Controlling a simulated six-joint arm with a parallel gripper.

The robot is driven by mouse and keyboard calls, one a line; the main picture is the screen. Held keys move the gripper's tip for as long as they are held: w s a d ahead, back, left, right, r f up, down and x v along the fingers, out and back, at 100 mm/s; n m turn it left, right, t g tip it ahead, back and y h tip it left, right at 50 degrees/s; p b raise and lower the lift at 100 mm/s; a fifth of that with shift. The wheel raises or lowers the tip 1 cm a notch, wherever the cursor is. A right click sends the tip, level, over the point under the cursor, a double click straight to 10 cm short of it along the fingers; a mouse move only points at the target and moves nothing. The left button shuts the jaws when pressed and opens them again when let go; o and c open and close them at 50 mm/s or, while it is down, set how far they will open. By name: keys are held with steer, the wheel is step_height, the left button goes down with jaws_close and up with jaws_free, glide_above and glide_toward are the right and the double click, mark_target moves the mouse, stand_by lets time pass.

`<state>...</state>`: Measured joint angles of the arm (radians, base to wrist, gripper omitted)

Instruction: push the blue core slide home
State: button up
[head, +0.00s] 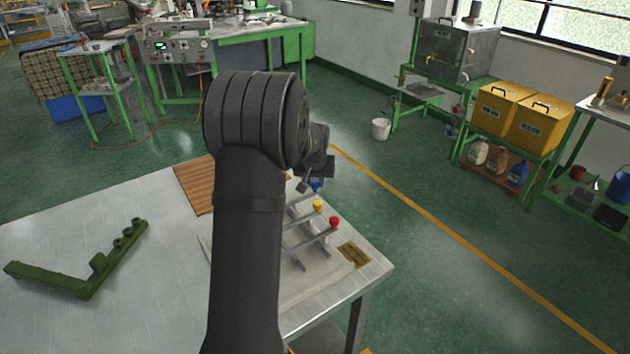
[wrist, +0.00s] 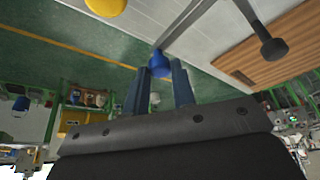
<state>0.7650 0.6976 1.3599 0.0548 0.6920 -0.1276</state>
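The blue core slide's knob (wrist: 160,63) shows in the wrist view at the tips of my gripper (wrist: 160,75). Its lower part shows in the gap between the two fingers; I cannot tell whether they touch it. The fingers stand apart. In the head view the blue knob (head: 316,186) is a small patch just under my gripper (head: 314,178), which is mostly hidden by my arm. The rest of the blue slide is hard to make out.
The yellow knob (head: 318,206) and red knob (head: 334,222) stand close by on grey bars. A wooden board (head: 192,186) and a green angled part (head: 85,280) lie on the metal table (head: 150,320). A dark-knobbed rod (wrist: 272,47) shows in the wrist view.

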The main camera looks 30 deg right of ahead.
jaws_close()
steer(key=shift+a, duration=2.45)
steer(key=o, duration=0.6)
jaws_free()
steer(key=shift+a, duration=0.15)
steer(key=shift+r, duration=0.1)
